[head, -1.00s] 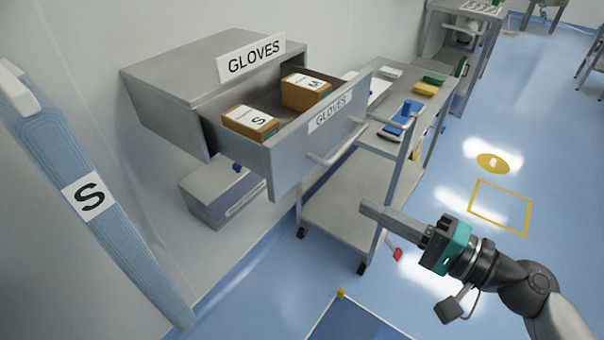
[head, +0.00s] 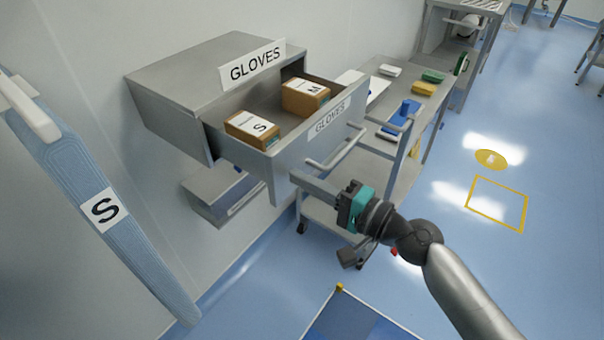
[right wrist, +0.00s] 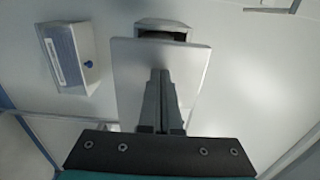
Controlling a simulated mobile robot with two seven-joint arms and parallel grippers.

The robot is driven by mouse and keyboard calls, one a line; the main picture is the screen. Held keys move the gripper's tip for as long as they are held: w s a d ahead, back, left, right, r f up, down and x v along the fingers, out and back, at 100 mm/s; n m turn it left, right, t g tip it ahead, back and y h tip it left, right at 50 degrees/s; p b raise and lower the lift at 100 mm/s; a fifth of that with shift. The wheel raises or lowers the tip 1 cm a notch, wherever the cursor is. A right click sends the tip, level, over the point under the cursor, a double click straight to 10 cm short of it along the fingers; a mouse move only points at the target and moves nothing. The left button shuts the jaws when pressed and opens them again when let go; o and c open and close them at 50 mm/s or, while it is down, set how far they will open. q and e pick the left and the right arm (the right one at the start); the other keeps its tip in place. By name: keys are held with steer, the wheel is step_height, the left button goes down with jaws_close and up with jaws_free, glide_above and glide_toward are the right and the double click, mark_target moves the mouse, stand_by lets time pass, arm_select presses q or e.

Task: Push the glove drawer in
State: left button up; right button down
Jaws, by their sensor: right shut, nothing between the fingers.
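The grey metal glove drawer (head: 290,160) is pulled out of its wall cabinet (head: 165,95), with a GLOVES label on its front and a bar handle (head: 335,150). Two brown glove boxes lie in it, one marked S (head: 252,129) and one marked M (head: 306,96). My right gripper (head: 297,178) is shut and empty, its tips at the lower left part of the drawer front, left of the handle. In the right wrist view the shut fingers (right wrist: 160,75) point at the drawer front (right wrist: 128,75); I cannot tell if they touch. My left gripper is not in view.
A steel cart (head: 432,110) with coloured items stands right of the drawer. A smaller box (head: 222,192) is below the cabinet; it also shows in the right wrist view (right wrist: 70,58). A blue garment marked S (head: 85,190) hangs at the left. Floor is open at the right.

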steer(key=shift+w+a, duration=0.1)
steer(key=shift+a, duration=0.1)
stand_by(0.3)
steer(key=b, duration=0.2)
glide_toward(233, 141)
steer(key=w+a+f, duration=0.1)
steer(key=w, duration=0.1)
steer(key=w+a+f, duration=0.1)
steer(key=w+a, duration=0.1)
steer(key=shift+a+f, duration=0.1)
steer(key=shift+f, duration=0.1)
steer(key=b+x, duration=0.1)
steer(key=x, duration=0.5)
steer(key=shift+w+a, duration=0.1)
steer(key=shift+a, duration=0.05)
steer(key=shift+w+a, duration=0.1)
steer(key=shift+a, duration=0.05)
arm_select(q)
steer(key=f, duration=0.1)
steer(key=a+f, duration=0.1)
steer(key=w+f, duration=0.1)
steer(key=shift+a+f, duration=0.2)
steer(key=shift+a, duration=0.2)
arm_select(e)
steer(key=shift+r, duration=0.3)
